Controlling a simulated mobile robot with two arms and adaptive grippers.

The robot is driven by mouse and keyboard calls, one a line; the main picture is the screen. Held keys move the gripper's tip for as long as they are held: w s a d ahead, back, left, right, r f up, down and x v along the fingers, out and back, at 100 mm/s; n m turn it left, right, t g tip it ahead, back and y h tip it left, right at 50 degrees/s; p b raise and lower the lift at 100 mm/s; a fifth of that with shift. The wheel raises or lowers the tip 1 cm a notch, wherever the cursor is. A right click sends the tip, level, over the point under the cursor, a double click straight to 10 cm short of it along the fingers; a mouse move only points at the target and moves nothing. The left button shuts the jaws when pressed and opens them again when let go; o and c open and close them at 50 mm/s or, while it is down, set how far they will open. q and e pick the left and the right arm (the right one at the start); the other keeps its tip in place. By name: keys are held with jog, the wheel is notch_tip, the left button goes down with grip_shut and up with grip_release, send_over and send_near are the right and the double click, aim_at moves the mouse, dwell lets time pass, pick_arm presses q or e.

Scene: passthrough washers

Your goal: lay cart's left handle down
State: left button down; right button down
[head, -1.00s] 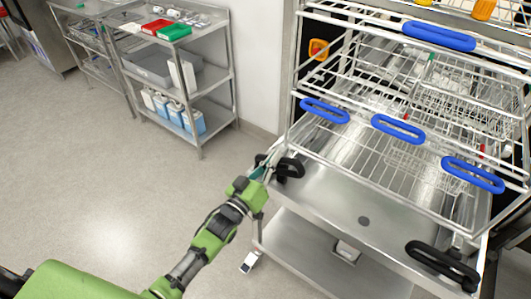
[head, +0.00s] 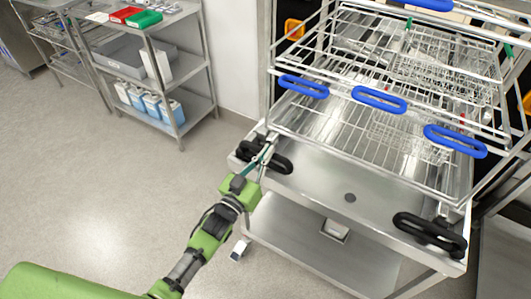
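The cart (head: 310,186) is a steel trolley with a flat top, and a wire rack stands over it. Its left handle (head: 268,160) is a black loop at the cart's near left corner. The right handle (head: 431,232) is a similar black loop at the near right corner. My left gripper (head: 262,157) is at the left handle, with its thin fingers over the black loop. I cannot tell whether the fingers are closed on it or only touching it. My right gripper is not in view.
Wire racks with blue handles (head: 379,99) stand above the cart top. A steel shelf unit (head: 180,75) with red and green trays and blue-labelled containers stands at the back left. The floor (head: 100,190) left of the cart is clear.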

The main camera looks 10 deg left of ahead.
pick_arm(q)
jog(key=shift+f, duration=0.25)
jog(key=r+p, duration=0.1)
jog(key=r, duration=0.1)
jog(key=w+r+p, duration=0.1)
jog(key=r+p, duration=0.1)
jog(key=shift+d+r+p, duration=0.15)
jog(key=shift+r+p, duration=0.15)
jog(key=shift+r, duration=0.05)
jog(key=b+v, duration=0.2)
jog(key=v, duration=0.8)
